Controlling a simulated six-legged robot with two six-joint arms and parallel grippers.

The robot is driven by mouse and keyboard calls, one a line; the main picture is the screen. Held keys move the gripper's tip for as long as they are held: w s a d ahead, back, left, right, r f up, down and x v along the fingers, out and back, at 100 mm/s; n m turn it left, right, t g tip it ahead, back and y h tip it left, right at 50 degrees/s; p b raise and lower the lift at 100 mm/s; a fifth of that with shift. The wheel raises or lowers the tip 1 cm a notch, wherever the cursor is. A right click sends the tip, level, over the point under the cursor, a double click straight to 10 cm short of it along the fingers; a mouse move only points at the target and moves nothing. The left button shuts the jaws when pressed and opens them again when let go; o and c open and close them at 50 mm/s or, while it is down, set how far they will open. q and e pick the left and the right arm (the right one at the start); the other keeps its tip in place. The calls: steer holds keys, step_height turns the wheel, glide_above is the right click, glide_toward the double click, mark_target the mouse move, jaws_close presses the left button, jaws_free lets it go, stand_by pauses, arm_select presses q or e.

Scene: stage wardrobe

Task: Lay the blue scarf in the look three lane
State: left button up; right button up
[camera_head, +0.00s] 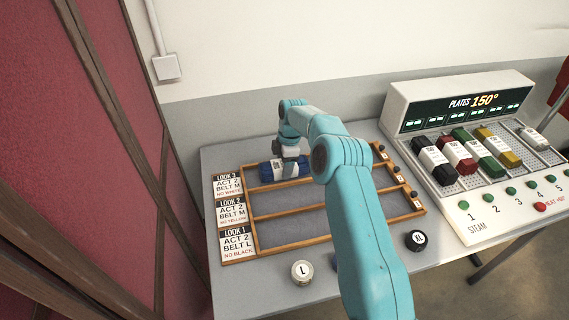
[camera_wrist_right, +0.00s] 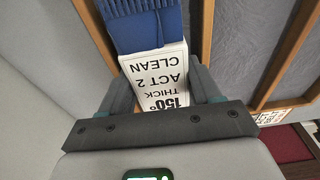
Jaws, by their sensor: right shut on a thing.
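The blue scarf (camera_head: 267,172) is a rolled bundle with a white label band at the far left end of the wooden rack, at the look three lane (camera_head: 327,176). It also shows in the right wrist view (camera_wrist_right: 145,27), its band reading "150° THICK ACT 2 CLEAN". My right gripper (camera_head: 288,166) is shut on the scarf at its band, a finger on each side in the wrist view (camera_wrist_right: 162,92). I cannot tell whether the scarf rests on the lane floor or hangs just above it. My left gripper is not in view.
The look two lane (camera_head: 290,203) and look one lane (camera_head: 290,230) look empty where visible; my right arm hides part of them. An "L" puck (camera_head: 302,271) and a black puck (camera_head: 416,240) stand in front. The steam machine (camera_head: 470,150) at right holds several coloured rolls.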

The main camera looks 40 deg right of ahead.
steer(key=shift+s+r, duration=0.1)
steer(key=shift+f, duration=0.2)
steer(key=o, duration=1)
steer(key=shift+w, duration=0.2)
steer(key=shift+o, duration=0.2)
steer(key=shift+s+r, duration=0.15)
steer(key=r, duration=0.1)
steer(key=r+b, duration=0.1)
steer(key=r, duration=0.2)
steer(key=shift+d+r, duration=0.3)
step_height(320, 180, up, 7)
steer(key=shift+s+d+r, duration=0.15)
steer(key=shift+s+d, duration=0.15)
